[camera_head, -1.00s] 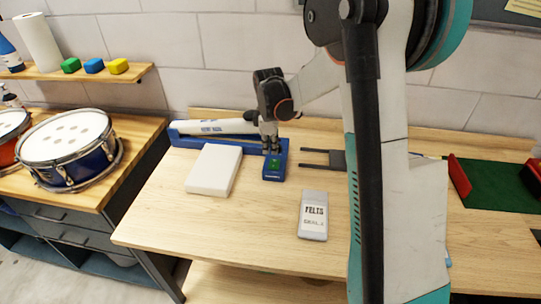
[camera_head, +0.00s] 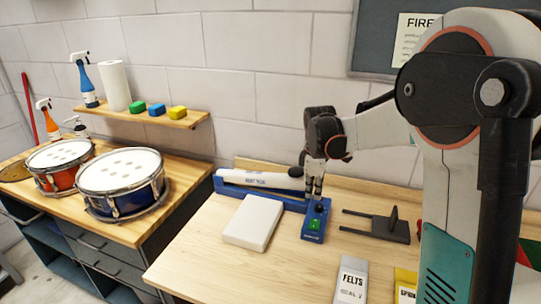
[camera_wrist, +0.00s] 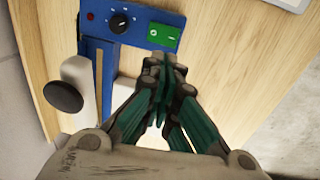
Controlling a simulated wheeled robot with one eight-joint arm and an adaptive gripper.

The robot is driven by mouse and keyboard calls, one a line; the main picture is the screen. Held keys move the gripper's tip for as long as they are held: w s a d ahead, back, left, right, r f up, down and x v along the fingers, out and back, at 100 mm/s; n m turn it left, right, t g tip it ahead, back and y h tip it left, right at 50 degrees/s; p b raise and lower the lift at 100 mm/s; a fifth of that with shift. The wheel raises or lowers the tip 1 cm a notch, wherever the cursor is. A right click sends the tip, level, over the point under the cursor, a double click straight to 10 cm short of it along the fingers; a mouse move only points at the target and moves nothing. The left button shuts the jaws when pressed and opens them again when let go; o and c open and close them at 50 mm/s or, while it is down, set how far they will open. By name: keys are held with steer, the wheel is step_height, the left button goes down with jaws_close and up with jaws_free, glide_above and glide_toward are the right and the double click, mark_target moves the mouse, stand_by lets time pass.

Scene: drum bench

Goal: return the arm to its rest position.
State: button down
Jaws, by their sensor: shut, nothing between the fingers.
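My gripper (camera_head: 313,192) is shut and empty. It hangs just above the back end of the blue control box (camera_head: 312,234), which lies on the wooden bench. In the wrist view the closed fingertips (camera_wrist: 163,65) are beside the box's green rocker switch (camera_wrist: 163,37), and a gap to the bench shows between the finger linkages. A black knob (camera_wrist: 122,23) and a small red button sit on the same panel. My arm reaches in from the right of the head view, bent at its elbow, and covers part of the bench.
A white block (camera_head: 253,222) lies left of the box. A white tube (camera_head: 259,180) rests in a blue holder behind. A dark two-pronged piece (camera_head: 383,229) and a FELTS box (camera_head: 351,281) are to the right. Drums (camera_head: 121,182) stand on the left bench, below a shelf (camera_head: 150,117).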

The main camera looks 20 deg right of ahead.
steer(key=s+a+r+m+t+b, duration=0.1)
steer(key=s+a+r+m+t, duration=0.2)
steer(key=s, duration=0.4)
steer(key=s+a+r+m, duration=0.3)
steer(key=s+a+r, duration=0.15)
steer(key=s, duration=0.25)
steer(key=s+a+f+m+t, duration=0.2)
steer(key=s+m, duration=0.3)
steer(key=s, duration=0.8)
steer(key=shift+a+f+t+y+b, duration=0.2)
steer(key=shift+a+t+y+b, duration=0.1)
steer(key=shift+a+t+b, duration=0.25)
steer(key=shift+a, duration=0.1)
